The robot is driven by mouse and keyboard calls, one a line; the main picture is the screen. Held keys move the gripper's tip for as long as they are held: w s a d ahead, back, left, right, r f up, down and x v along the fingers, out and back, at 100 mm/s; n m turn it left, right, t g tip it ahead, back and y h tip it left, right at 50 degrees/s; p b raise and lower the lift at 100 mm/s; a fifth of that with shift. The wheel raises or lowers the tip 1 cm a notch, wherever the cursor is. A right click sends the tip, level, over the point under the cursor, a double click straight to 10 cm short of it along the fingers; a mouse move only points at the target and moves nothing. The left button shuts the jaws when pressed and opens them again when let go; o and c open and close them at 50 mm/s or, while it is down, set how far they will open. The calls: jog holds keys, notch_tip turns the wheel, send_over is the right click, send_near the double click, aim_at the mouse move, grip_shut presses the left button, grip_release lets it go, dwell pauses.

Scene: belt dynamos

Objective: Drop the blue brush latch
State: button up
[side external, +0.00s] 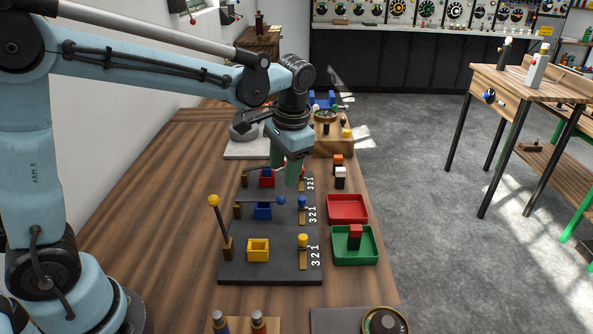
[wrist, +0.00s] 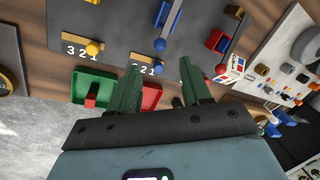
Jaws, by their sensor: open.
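The blue brush latch is a thin rod with a blue ball (side external: 280,201) on the dark panel. Its rod lies nearly flat, passing over the blue box (side external: 263,212) and pointing right. My gripper (side external: 286,174) is open and empty, above the red row and beyond the blue one. Its green fingers also show in the wrist view (wrist: 159,70).
A yellow latch (side external: 213,201) stands upright at the near row, beside the yellow box (side external: 258,250). A red box (side external: 267,178) sits in the far row. Right of the panel are a red tray (side external: 331,209) and a green tray (side external: 370,257) holding a red block.

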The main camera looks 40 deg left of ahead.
aim_at(282, 198)
jog(key=f, duration=0.2)
jog(key=a+f, duration=0.1)
jog(key=f, duration=0.5)
jog(key=shift+w+a, duration=0.15)
jog(key=shift+a, duration=0.1)
jog(key=shift+d, duration=0.1)
grip_shut()
